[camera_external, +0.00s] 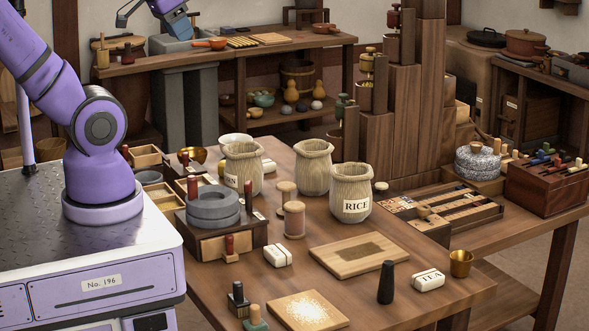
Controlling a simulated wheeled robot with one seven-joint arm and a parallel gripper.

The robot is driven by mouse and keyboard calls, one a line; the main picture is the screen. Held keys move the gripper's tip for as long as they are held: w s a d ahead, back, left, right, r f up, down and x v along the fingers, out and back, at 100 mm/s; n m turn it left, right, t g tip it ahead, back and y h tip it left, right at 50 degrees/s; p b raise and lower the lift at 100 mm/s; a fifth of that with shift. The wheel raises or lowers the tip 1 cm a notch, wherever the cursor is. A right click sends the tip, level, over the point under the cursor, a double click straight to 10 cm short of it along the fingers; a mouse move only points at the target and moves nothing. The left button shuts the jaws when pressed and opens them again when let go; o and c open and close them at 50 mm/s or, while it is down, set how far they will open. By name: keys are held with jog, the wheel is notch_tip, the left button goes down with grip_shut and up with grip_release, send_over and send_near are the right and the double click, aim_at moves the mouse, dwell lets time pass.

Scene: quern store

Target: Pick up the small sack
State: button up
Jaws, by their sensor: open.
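Three open sack-shaped vessels with rolled rims and a wood-like grain stand upright on the table. One is marked RICE (351,195), one stands behind it (313,168), and one stands to the left (243,168) with a partly hidden label. All three look close in size, so I cannot tell which is the small sack. A small white bundle marked TEA (428,281) lies at the right front, and another white bundle (278,254) lies near the middle. My gripper (157,12) is at the top left edge, partly cut off, open, and well away from them.
A stone quern (213,207) stands left of the vessels. Spools (294,220), a wooden board (359,254), a dark pestle-like piece (386,283) and a brass cup (461,263) crowd the table. Tall wooden columns (400,120) rise behind.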

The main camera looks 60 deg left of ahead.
dwell(0.4)
jog(key=w+a+n, duration=0.1)
jog(key=w+a, duration=0.2)
jog(key=w, duration=0.5)
jog(key=n+g+y, duration=0.1)
jog(key=n+g, duration=0.3)
jog(key=g, duration=0.2)
send_over(256, 158)
jog(key=d, duration=0.1)
notch_tip(256, 158, down, 40)
jog(key=shift+a+f, duration=0.2)
jog(key=shift+f, duration=0.65)
jog(key=shift+a+f, duration=0.2)
jog(key=shift+f, duration=0.65)
jog(key=shift+a+f, duration=0.2)
jog(key=shift+f, duration=0.65)
